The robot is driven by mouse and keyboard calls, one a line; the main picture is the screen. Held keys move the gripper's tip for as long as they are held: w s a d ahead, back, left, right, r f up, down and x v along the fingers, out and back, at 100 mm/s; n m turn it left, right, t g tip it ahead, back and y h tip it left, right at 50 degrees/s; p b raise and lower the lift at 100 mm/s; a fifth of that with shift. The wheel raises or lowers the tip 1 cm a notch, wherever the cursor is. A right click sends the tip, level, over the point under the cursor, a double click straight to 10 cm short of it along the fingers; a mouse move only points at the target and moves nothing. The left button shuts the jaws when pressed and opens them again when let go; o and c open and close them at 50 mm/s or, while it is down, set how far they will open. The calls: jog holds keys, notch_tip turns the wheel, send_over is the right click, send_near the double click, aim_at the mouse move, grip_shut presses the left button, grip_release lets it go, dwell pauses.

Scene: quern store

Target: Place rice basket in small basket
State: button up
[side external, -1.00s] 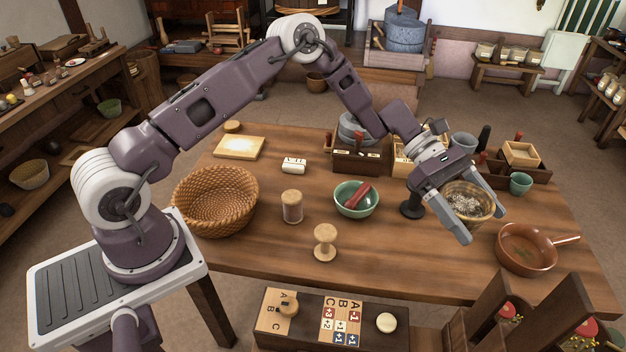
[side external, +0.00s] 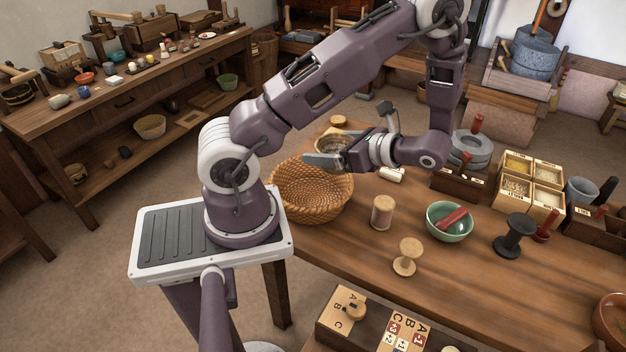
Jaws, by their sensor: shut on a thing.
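The rice basket (side external: 331,145) is a small round brown bowl-shaped basket. My gripper (side external: 328,156) is shut on it and holds it above the back part of the woven basket. The near finger hides much of the rice basket's lower side; the far finger is not clear. The woven wicker basket (side external: 312,203), the only other basket on the table, stands upright and open at the table's left end. Its visible inside is empty. I cannot tell the exact gap between the two baskets.
A wooden spool (side external: 382,212), a second spool (side external: 406,256) and a green bowl (side external: 449,221) with a red thing in it stand to the right. A black stand (side external: 513,234) and a tray of grain boxes (side external: 516,187) are farther right.

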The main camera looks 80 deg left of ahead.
jog(key=w+a+r+m+t+y, duration=0.1)
jog(key=a+r+m+t+y, duration=0.1)
jog(key=a+r+m+t, duration=0.3)
notch_tip(320, 180, down, 16)
jog(key=n+g, duration=0.2)
jog(key=shift+a, duration=0.3)
jog(key=shift+w+f, duration=0.1)
jog(key=shift+f, duration=0.2)
jog(key=shift+f+g, duration=0.3)
jog(key=o, duration=1.5)
jog(key=shift+o, duration=0.2)
jog(key=shift+r, duration=0.1)
